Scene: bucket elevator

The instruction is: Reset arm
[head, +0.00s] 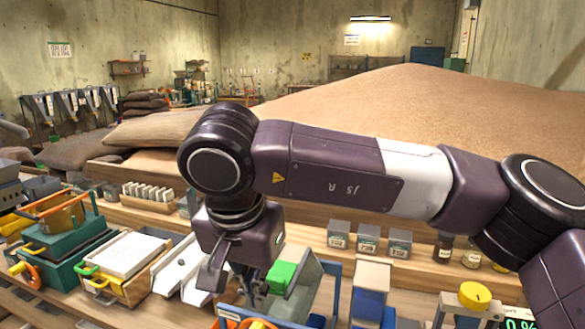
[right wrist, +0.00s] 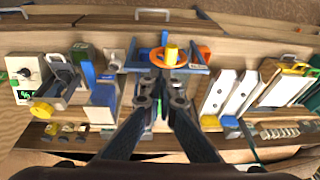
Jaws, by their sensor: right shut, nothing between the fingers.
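My right arm reaches across the head view from the right, with its elbow bent and its wrist pointing down. My right gripper (head: 250,295) hangs over the bench beside a green block (head: 281,276) in a blue-framed device. In the right wrist view the two dark fingers (right wrist: 160,82) come together at their tips, shut with nothing between them. Beyond the tips is an orange wheel with a yellow knob (right wrist: 170,50) on the blue frame. I cannot tell whether the tips touch the device. My left gripper is not in view.
A large heap of grain (head: 400,95) fills the back. The bench holds a wooden box with a white top (head: 125,255), a green box (head: 65,265), several small grey blocks (head: 369,237) and a yellow knob (head: 475,295). Sacks (head: 155,128) lie at the left.

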